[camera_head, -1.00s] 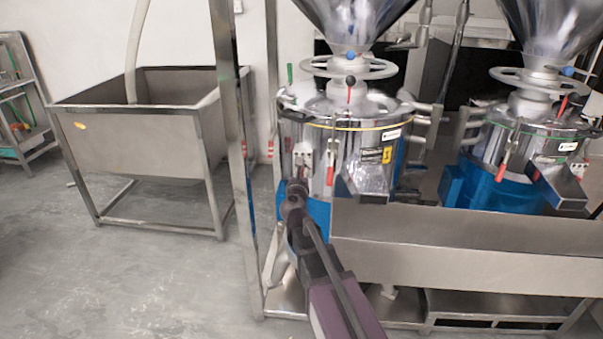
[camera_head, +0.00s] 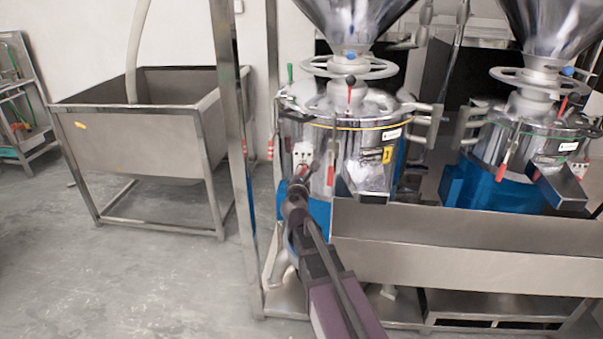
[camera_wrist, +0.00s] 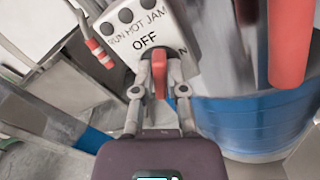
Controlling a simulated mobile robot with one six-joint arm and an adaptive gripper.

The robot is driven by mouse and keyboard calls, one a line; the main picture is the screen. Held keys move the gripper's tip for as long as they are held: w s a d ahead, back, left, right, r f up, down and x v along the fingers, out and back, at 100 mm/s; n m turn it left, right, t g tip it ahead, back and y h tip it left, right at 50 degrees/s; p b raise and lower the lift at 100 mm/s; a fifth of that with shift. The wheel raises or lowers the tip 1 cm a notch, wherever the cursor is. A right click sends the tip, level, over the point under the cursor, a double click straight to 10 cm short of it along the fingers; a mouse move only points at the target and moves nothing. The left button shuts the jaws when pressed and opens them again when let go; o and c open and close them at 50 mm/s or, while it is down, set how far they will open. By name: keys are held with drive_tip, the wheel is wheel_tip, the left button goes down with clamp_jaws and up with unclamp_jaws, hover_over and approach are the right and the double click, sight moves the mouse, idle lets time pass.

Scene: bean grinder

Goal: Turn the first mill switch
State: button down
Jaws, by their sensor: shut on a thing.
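The first mill (camera_head: 345,140) is a shiny steel drum with a blue base, left of a second, similar mill. Its white switch box (camera_head: 302,153) is on the drum's left front. In the wrist view the switch box (camera_wrist: 135,35) shows black round spots and the words RUN, HOT, JAM and OFF. A red switch handle (camera_wrist: 158,72) stands below OFF. My gripper (camera_wrist: 160,92) is shut on this red handle, one finger on each side.
A red lever (camera_wrist: 288,45) hangs close to the right of my gripper in the wrist view. A steel trough (camera_head: 460,250) runs along the front at right. A steel post (camera_head: 232,150) and a steel tub (camera_head: 140,140) stand left. Open floor lies at lower left.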

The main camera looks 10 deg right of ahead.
drive_tip(key=m, duration=0.6)
drive_tip(key=shift+w+m, duration=0.3)
drive_tip(key=m, duration=0.6)
drive_tip(key=shift+w+f, duration=0.1)
drive_tip(key=shift+f, duration=0.05)
drive_tip(key=c, duration=0.7)
unclamp_jaws()
drive_tip(key=shift+s+f, duration=0.1)
drive_tip(key=shift+s, duration=0.2)
